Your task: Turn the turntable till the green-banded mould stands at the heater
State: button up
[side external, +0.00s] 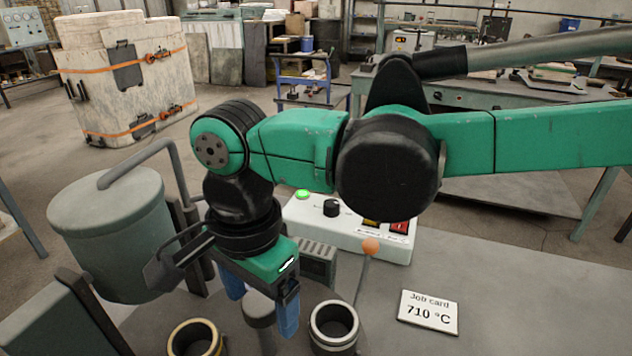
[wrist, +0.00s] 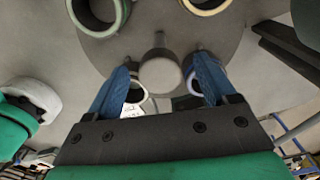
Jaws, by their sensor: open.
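My gripper (side external: 260,316) is open above the turntable, its two blue fingers pointing down. It also shows in the wrist view (wrist: 161,64), where a round grey knob (wrist: 160,76) lies between the fingers with space on both sides. The knob's top also shows in the side view (side external: 259,306). The green-banded mould (wrist: 126,14) is at the upper left of the turntable (wrist: 160,22) in the wrist view. A yellow-banded mould (side external: 195,340) and a white-banded mould (side external: 333,328) stand either side in the side view. I cannot tell which part is the heater.
A grey-green vessel (side external: 115,235) with a bent pipe stands at left. A control box (side external: 350,238) with a lit green button is behind my gripper. An orange-balled lever (side external: 370,248) rises beside it. A job card (side external: 428,312) reads 710 °C. The bench's right side is clear.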

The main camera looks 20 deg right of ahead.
grip_shut()
